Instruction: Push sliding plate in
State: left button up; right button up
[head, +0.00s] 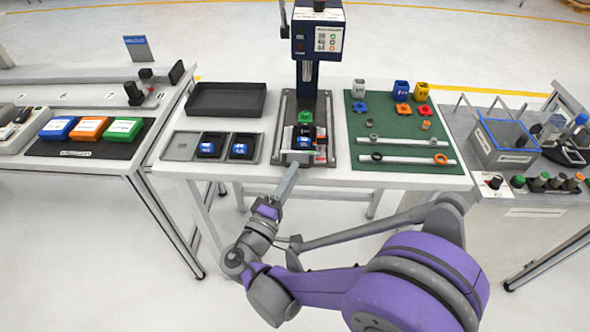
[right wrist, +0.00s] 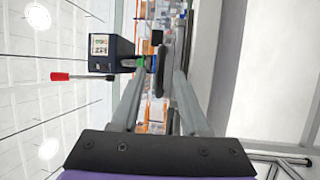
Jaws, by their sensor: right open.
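The press (head: 320,35) stands at the back middle of the table, with a dark base (head: 327,110) reaching toward the front edge. The sliding plate (head: 298,157) appears as a light piece at the front of this base, with a dark blue block and a green part above it. My right gripper (head: 292,170) reaches from below to just in front of the plate; I cannot tell if it touches. In the right wrist view its two grey fingers (right wrist: 158,103) are apart, with nothing clearly held between them. My left gripper is out of view.
A black tray (head: 227,99) and a grey holder with blue blocks (head: 210,146) are left of the press. A green mat (head: 395,150) with rods and small coloured parts is on the right. The press's red-tipped lever (right wrist: 62,76) shows in the right wrist view.

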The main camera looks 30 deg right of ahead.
jog(key=shift+x, duration=1.05)
grip_shut()
dwell(0.7)
